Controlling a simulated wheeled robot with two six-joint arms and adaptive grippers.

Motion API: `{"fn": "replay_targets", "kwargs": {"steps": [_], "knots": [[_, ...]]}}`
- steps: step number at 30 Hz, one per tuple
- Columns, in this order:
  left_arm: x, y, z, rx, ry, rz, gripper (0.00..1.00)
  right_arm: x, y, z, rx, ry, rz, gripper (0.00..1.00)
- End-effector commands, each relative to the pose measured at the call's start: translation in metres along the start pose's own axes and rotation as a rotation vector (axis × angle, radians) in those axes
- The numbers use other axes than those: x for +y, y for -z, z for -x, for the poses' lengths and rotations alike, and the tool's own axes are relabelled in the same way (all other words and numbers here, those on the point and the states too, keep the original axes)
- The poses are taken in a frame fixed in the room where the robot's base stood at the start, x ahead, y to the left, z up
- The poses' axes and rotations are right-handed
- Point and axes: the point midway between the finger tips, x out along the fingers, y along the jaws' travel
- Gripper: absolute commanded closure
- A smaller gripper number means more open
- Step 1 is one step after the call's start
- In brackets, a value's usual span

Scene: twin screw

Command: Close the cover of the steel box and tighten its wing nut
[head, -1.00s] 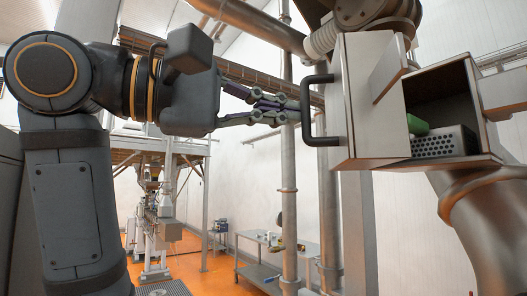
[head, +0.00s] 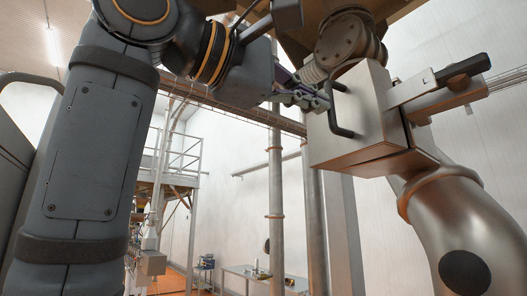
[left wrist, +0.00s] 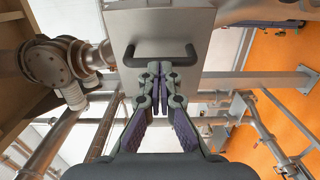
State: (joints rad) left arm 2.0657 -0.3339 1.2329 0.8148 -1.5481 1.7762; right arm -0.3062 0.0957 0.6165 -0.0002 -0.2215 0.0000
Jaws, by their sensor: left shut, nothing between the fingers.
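The steel box (head: 375,110) hangs among the pipes right of centre in the head view. Its cover (head: 333,135), with a black bar handle (head: 341,108), lies against the box front, and the inside does not show. I cannot tell whether the cover is fully seated. My left gripper (head: 318,99) is shut and empty, its fingertips at the handle. In the left wrist view, the fingertips (left wrist: 160,70) are together, just below the handle (left wrist: 160,48) in the picture; I cannot tell if they touch. I cannot make out the wing nut. My right gripper is not in view.
A flat steel plate (head: 408,90) and a black bar (head: 464,71) stick out at the box's right side. A thick curved pipe (head: 450,215) lies below right, and a jointed pipe fitting (head: 346,38) above. Upright pipes (head: 275,190) stand behind. A bench (head: 262,277) is far below.

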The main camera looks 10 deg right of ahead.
Motion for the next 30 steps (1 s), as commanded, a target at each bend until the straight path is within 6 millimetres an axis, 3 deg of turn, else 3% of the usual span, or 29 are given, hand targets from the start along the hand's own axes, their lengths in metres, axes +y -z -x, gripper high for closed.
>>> {"fn": "replay_targets", "kwargs": {"steps": [9,21,26,30], "knots": [[0.0,-0.001,0.001,0.0,-0.001,-0.001,1.0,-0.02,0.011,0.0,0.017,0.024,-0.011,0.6],[0.001,0.0,0.004,0.0,-0.002,-0.002,1.0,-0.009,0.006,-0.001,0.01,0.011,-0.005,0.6],[0.001,0.001,0.03,0.002,-0.005,-0.003,1.0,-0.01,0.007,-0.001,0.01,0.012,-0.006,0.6],[0.001,0.001,0.066,0.004,-0.005,-0.004,1.0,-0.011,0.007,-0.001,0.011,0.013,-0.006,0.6]]}}
